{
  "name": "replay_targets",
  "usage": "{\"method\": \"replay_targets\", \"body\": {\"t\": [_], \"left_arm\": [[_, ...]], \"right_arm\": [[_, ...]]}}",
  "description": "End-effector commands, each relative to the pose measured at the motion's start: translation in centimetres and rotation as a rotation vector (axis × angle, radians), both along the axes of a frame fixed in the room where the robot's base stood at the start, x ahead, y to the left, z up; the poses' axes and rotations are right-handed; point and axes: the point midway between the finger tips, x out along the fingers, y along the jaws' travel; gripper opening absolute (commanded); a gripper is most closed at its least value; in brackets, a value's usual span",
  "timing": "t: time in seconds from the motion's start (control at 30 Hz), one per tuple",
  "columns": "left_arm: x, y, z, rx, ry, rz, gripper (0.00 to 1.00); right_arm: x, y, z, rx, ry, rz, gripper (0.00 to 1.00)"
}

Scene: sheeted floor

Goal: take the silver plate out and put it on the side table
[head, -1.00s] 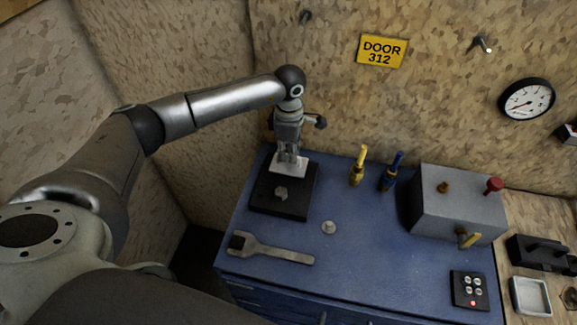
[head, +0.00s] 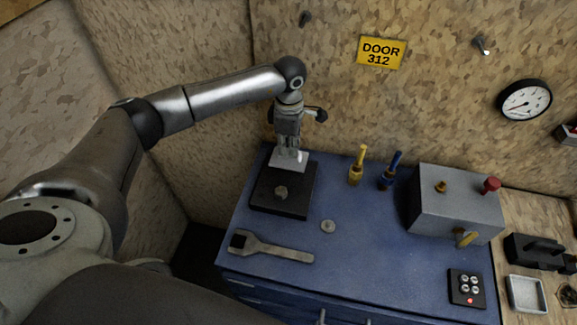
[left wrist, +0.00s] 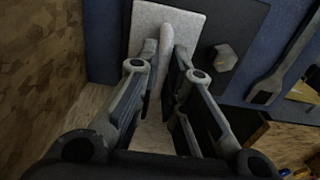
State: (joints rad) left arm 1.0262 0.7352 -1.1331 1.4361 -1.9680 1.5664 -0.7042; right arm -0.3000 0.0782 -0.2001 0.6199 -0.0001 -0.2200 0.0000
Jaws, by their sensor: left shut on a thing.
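The silver plate (head: 283,164) is a pale, flat rectangle at the back of a black block (head: 262,196) on the blue cabinet. Its upright handle (left wrist: 166,48) shows in the left wrist view, rising from the plate's face (left wrist: 191,24). My left gripper (head: 289,153) points down from above and is shut on this handle, one finger on each side. The plate seems just above the block; I cannot tell how big the gap is. My right gripper is not in view.
A wooden surface (head: 522,215) with a tray (head: 527,294) lies right.

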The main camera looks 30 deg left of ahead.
Motion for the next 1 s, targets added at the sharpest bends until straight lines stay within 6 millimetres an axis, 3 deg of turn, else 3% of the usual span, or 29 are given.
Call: {"method": "replay_targets", "body": {"t": [0.8,1.0], "left_arm": [[0.1,0.0,3.9,0.0,-0.002,0.001,0.0],[0.0,0.0,4.1,0.0,-0.001,0.001,0.0]], "right_arm": [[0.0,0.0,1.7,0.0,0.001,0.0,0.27],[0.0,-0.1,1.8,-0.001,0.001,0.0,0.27]]}}
